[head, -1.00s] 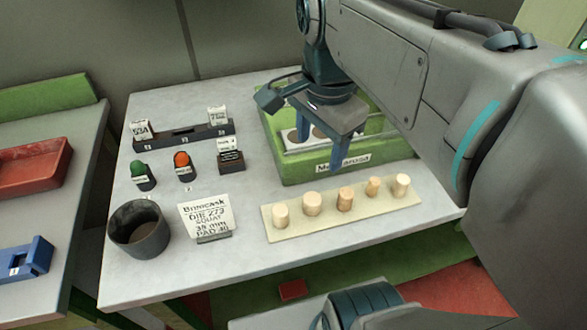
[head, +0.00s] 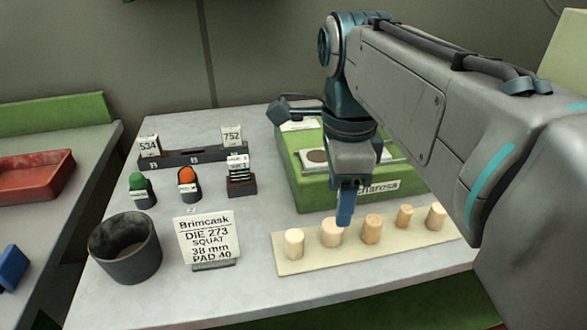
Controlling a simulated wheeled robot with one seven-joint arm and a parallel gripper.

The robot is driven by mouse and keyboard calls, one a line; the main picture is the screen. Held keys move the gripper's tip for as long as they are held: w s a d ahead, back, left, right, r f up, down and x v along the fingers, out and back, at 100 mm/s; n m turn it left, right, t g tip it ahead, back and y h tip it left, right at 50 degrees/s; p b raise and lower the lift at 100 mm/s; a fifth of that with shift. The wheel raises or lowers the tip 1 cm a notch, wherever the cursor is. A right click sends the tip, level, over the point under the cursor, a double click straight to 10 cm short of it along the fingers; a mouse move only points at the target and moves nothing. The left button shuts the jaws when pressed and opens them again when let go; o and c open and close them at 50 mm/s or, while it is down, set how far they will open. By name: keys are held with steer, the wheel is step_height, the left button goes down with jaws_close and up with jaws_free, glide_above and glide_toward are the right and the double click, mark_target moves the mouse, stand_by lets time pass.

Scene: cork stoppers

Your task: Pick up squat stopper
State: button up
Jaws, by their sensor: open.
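Several pale cork stoppers stand upright in a row on a cream strip (head: 300,264). The second from the left (head: 331,233) looks the widest and squattest. The others are the leftmost (head: 294,244), the middle one (head: 372,230), a small one (head: 404,216) and the rightmost (head: 436,217). My gripper (head: 346,207) points down with its blue fingers just above or behind the squat stopper. It is open and seen nearly edge-on, so one finger mostly hides the other. Whether the fingers straddle the stopper cannot be told. A card (head: 206,238) reads Brimcask, DIE 273, SQUAT, 38 mm, PAD 40.
A green box (head: 315,193) with a holed white top stands behind the strip. A dark cup (head: 126,250) is at the left. Green (head: 138,183) and orange (head: 187,176) knobbed stamps and a dark rack (head: 185,158) stand behind the card.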

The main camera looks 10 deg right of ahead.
mark_target(334, 224)
step_height(334, 224, down, 4)
steer(key=b, duration=0.2)
steer(key=shift+r+b, duration=0.1)
steer(key=shift+b, duration=0.2)
steer(key=f+b, duration=0.2)
steer(key=w+f+b, duration=0.1)
steer(key=f+b, duration=0.1)
steer(key=shift+s+f+b, duration=0.1)
steer(key=shift+f+b, duration=0.4)
steer(key=shift+f, duration=0.05)
steer(key=c, duration=1.1)
